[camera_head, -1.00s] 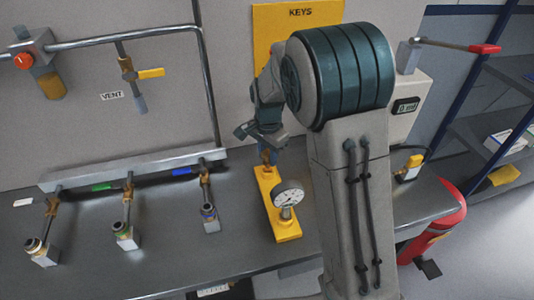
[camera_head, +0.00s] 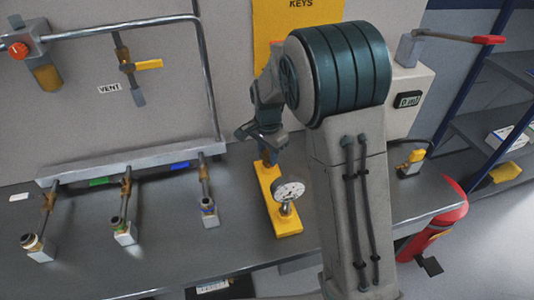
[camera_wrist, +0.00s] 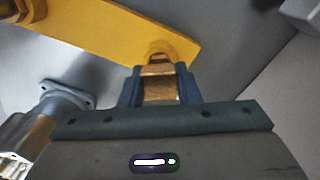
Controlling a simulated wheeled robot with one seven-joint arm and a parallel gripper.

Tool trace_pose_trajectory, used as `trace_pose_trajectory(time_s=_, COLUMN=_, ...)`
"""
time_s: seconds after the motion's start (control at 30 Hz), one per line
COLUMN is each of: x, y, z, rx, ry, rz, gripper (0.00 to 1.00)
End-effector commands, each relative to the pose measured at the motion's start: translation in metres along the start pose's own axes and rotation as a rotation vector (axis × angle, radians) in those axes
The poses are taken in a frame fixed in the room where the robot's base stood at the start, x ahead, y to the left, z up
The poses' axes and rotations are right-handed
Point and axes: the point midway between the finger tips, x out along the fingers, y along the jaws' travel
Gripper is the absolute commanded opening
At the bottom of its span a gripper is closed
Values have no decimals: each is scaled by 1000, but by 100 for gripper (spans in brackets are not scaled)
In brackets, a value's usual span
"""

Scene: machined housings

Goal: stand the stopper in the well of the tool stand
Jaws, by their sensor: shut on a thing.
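The yellow tool stand (camera_head: 287,225) is a long plate on the bench with a round dial gauge (camera_head: 289,190) near its front end. My gripper (camera_head: 267,157) is over the stand's far end. In the wrist view its blue fingers (camera_wrist: 160,90) are shut on a brass-coloured piece, the stopper (camera_wrist: 160,91), beside the stand's end (camera_wrist: 115,28). The stopper's far end meets or overlaps a rounded yellow part of the stand. The well's opening is hidden, and I cannot tell whether the stopper is inside it.
A grey rail with several brass-fitted valves (camera_head: 123,232) lies to the left on the bench. A grey box with a display (camera_head: 408,100) is on the right, with a yellow-handled valve (camera_head: 413,160) below it. Bare bench (camera_head: 165,240) lies left of the stand.

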Motion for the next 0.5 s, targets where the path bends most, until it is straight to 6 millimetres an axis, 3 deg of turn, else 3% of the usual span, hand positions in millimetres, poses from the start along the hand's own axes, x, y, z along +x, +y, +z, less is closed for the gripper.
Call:
trace_pose_trajectory(time_s=0.23, x=7, y=0, z=0, rx=0, ry=0, rz=0, gripper=5)
trace_pose_trajectory(time_s=0.27, x=6, y=0, z=0, rx=0, ry=0, rz=0, gripper=35)
trace_pose_trajectory(time_s=0.33, x=6, y=0, z=0, rx=0, ry=0, rz=0, gripper=55)
trace_pose_trajectory(time_s=0.5, x=6, y=0, z=0, rx=0, ry=0, rz=0, gripper=55)
